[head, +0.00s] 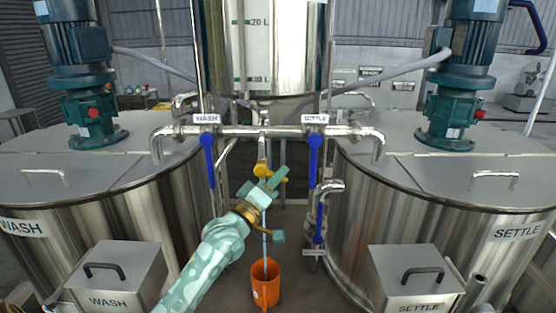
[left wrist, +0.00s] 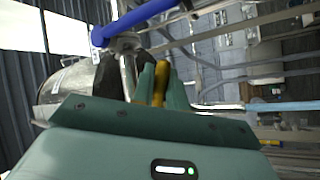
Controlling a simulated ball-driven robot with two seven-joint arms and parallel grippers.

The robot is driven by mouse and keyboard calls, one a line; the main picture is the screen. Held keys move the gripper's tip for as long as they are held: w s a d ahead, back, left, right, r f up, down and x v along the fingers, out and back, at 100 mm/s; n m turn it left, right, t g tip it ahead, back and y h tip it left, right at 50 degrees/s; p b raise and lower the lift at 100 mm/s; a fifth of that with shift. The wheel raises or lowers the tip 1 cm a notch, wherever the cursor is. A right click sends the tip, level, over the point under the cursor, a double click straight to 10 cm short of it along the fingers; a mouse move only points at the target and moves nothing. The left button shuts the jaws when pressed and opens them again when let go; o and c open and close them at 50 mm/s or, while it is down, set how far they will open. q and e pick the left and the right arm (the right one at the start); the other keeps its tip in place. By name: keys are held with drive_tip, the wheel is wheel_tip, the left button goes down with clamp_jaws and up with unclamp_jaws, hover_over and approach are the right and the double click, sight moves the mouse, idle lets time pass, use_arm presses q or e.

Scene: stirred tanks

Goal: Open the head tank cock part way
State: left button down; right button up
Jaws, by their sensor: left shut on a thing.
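The head tank cock (head: 262,168) is a small brass-coloured valve under the middle of the steel cross pipe, with a yellow lever at its lower right. My left gripper (head: 277,180) reaches up to it from below and is shut on the yellow lever. In the left wrist view the yellow lever (left wrist: 159,84) stands between the two green fingers of the left gripper (left wrist: 160,92). The fingers hide part of the lever, so its exact angle is unclear. The head tank (head: 265,60), with a litre scale, hangs above. My right gripper is not in view.
Blue levers marked WASH (head: 208,160) and SETTLE (head: 314,160) hang down on either side. An orange bucket (head: 265,285) stands below, with a thin pale blue line running down to it. Large steel tanks flank the space, WASH (head: 120,190) left and SETTLE (head: 440,200) right.

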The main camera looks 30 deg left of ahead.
use_arm(q)
drive_tip(key=c, duration=1.4)
unclamp_jaws()
drive_tip(key=b+v, duration=0.4)
drive_tip(key=v, duration=1.2)
drive_tip(key=shift+b, duration=0.3)
drive_tip(key=shift+s+a+f, duration=0.1)
drive_tip(key=shift+s, duration=0.05)
